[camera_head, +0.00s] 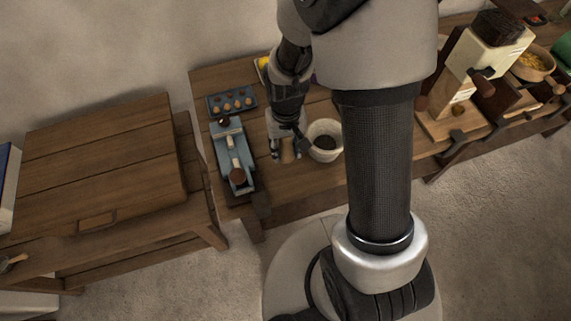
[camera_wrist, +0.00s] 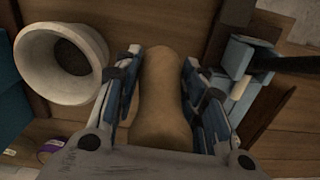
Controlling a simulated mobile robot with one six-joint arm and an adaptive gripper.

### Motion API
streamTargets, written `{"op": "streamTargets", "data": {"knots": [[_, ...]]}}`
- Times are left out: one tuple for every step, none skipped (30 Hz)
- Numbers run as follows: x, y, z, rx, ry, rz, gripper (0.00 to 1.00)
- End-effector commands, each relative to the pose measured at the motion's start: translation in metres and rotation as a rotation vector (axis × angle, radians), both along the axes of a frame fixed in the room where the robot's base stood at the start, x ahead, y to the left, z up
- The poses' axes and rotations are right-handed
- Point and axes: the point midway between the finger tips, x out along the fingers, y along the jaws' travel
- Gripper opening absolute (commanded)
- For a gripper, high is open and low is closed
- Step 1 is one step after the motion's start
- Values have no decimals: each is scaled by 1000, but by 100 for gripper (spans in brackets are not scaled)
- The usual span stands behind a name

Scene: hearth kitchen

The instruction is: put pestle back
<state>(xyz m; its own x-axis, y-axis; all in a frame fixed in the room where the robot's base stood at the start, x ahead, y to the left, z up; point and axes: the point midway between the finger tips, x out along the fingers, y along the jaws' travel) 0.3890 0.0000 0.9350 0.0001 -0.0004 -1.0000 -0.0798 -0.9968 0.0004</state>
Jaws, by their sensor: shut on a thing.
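The pestle (camera_wrist: 162,100) is a tan wooden piece between the two fingers of my gripper (camera_wrist: 165,65), which is shut on it. In the head view the pestle (camera_head: 288,156) shows below my gripper (camera_head: 284,150), just left of the mortar. The mortar (camera_head: 314,149) is a cream bowl standing upright with a dark inside. In the wrist view the mortar (camera_wrist: 32,75) is at upper left, beside the fingers and apart from the pestle. The pestle's lower end is hard to make out.
A cream grinder (camera_head: 484,57) and a bowl (camera_head: 549,66) are at far right. A wooden chest (camera_head: 100,150) stands left.

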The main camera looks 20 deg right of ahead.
Motion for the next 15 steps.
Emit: {"op": "streamTargets", "data": {"knots": [[-1, 0, -15, 0, 3, 0, 0], [0, 0, -20, 0, 2, 0, 0], [0, 0, -26, 0, 3, 0, 0], [0, 0, -29, 0, 1, 0, 0], [0, 0, -31, 0, 0, 0, 0], [0, 0, -34, 0, 0, 0, 0], [0, 0, -35, 0, 0, 0, 0], [0, 0, -37, 0, 0, 0, 0], [0, 0, -39, 0, 0, 0, 0], [0, 0, -41, 0, 0, 0, 0], [0, 0, -44, 0, 0, 0, 0], [0, 0, -49, 0, 0, 0, 0], [0, 0, -54, 0, 1, 0, 0], [0, 0, -59, 0, 2, 0, 0], [0, 0, -66, 0, 2, 0, 0]]}}
